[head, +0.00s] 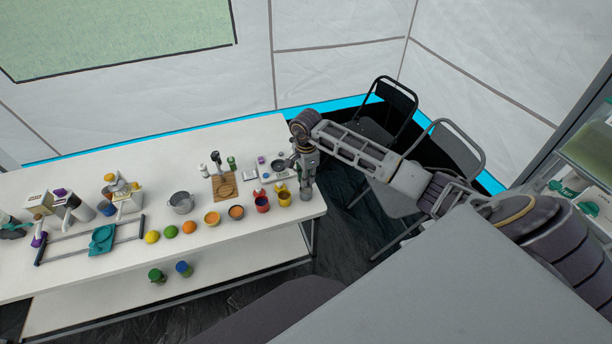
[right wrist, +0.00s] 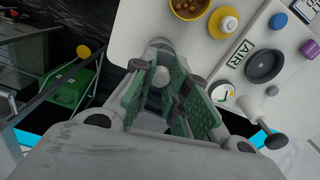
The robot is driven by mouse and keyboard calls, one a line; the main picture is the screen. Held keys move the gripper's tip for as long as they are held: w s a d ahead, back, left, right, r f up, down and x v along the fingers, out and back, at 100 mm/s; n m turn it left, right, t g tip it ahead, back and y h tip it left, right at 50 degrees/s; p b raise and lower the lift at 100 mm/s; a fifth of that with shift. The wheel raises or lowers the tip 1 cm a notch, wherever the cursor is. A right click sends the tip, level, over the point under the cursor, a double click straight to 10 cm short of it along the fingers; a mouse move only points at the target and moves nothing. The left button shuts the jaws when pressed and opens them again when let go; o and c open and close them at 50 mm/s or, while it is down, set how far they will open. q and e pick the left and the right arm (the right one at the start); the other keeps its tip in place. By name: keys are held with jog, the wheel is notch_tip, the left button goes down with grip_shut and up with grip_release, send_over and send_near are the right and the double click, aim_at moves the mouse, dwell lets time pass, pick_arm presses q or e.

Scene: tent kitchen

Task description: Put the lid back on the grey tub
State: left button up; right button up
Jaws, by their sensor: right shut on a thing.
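My right gripper (head: 306,170) reaches down over the right end of the white table. A small grey round thing (head: 306,194) is under its fingers, near the table corner. In the right wrist view the green-padded fingers (right wrist: 163,98) are closed around a small grey round part (right wrist: 160,76). The fingers hide much of it, so I cannot tell whether it is the lid, or how lid and tub sit together. A silver-grey pot (head: 181,203) with its top open stands mid-table. My left gripper does not show.
The white table (head: 90,285) carries fruit, bowls and cups. A yellow cup (head: 285,198) and a red cup (head: 262,204) stand just left of my right gripper. A white panel with a dark disc (right wrist: 265,66) lies close by. Folding chairs (head: 388,115) stand behind the arm.

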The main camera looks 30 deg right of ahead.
jog(key=shift+f+b, duration=0.6)
jog(key=shift+f, duration=0.4)
jog(key=shift+f+b, duration=0.15)
jog(key=shift+b, duration=0.65)
dwell(2.6)
dwell(0.3)
jog(key=o, duration=0.9)
jog(key=shift+c, duration=0.2)
jog(key=shift+o, duration=0.2)
jog(key=o, duration=0.4)
